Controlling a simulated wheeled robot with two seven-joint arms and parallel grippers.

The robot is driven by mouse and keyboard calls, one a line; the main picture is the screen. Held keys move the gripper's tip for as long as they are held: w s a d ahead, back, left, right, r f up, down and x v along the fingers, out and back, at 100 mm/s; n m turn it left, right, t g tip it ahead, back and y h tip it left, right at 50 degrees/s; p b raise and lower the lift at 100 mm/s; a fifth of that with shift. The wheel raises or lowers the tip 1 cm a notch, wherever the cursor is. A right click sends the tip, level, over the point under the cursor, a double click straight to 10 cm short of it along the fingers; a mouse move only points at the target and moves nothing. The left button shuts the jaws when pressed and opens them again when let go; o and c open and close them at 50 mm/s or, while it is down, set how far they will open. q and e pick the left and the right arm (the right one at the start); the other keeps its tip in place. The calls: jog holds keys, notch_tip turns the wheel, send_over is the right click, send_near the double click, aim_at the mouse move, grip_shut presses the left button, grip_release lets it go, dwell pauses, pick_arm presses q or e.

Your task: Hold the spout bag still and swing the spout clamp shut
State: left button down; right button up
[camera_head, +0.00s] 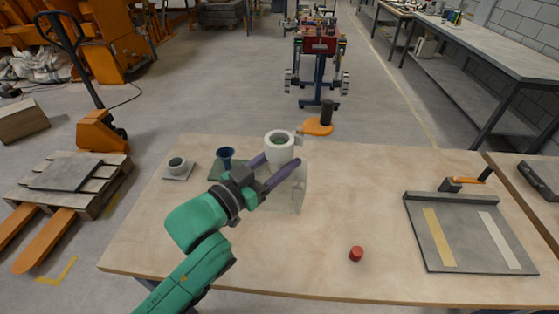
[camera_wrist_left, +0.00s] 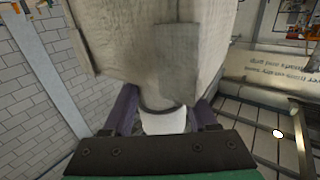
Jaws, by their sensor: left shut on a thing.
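The spout bag is a pale upright bag with a thick white ring-shaped top (camera_head: 280,152) near the far edge of the table. It fills much of the left wrist view as whitish cloth (camera_wrist_left: 150,40). My left gripper (camera_head: 278,166) has its purple fingers on either side of the bag and is shut on it. The spout clamp appears as an orange piece with a black upright handle (camera_head: 318,126), just behind and right of the white ring. Its lever seems to stick out away from the bag; its jaw is too small to read. My right gripper is not in view.
A red cap (camera_head: 356,254) lies on the wooden table (camera_head: 330,215). A grey board with strips and an orange-handled clamp (camera_head: 425,228) lies at the right. The table's middle right is clear.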

pick_arm(q)
notch_tip(320, 180, down, 19)
jog(key=b, duration=1.2)
dwell(0.9)
jog(key=shift+f, duration=0.35)
dwell(0.6)
dwell(0.5)
